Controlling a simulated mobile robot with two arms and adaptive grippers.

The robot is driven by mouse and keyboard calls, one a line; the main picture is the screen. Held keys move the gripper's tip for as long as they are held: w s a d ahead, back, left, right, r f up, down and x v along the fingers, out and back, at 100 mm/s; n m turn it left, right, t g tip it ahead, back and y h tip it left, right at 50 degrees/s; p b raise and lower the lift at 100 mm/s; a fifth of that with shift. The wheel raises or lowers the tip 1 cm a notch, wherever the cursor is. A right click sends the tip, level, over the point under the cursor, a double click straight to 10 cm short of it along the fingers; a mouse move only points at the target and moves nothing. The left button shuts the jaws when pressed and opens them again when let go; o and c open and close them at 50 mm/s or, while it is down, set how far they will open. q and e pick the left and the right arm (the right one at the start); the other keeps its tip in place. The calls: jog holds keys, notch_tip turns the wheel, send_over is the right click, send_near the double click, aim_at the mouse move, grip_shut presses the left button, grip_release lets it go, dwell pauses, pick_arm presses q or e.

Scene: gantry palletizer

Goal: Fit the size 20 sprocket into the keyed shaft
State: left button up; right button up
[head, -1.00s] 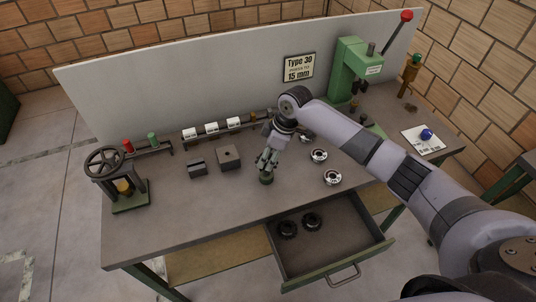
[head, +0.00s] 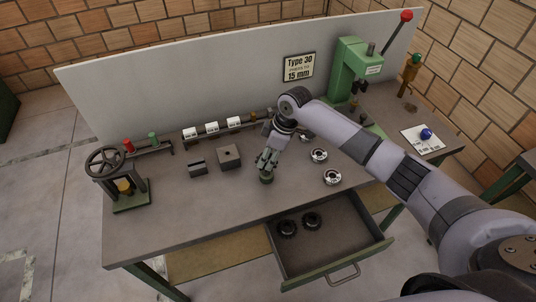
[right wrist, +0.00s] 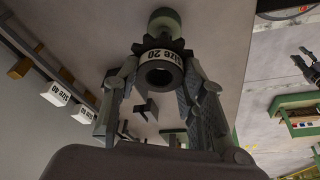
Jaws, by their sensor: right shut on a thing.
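My right gripper (head: 266,165) is low over the middle of the workbench, pointing down. In the right wrist view its fingers (right wrist: 160,85) are shut on the size 20 sprocket (right wrist: 158,57), a dark toothed part with a white "size 20" label and a round bore. A green round base (head: 266,180) stands on the bench directly under the fingertips. It also shows in the right wrist view (right wrist: 165,17), just beyond the sprocket. I cannot tell whether sprocket and base touch, and no keyed shaft can be made out there.
An open drawer (head: 345,270) holds two dark toothed parts (head: 287,228). Silver round parts (head: 333,177) lie right of the gripper. Two grey blocks (head: 229,155) and a rail with white labels (head: 211,128) stand left and behind. A green press (head: 350,68) stands at the back right.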

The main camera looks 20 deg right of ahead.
aim_at(268, 173)
jog(key=shift+f+b, duration=1.6)
jog(key=shift+f, duration=1.15)
jog(key=o, duration=1.4)
jog(key=v, duration=1.2)
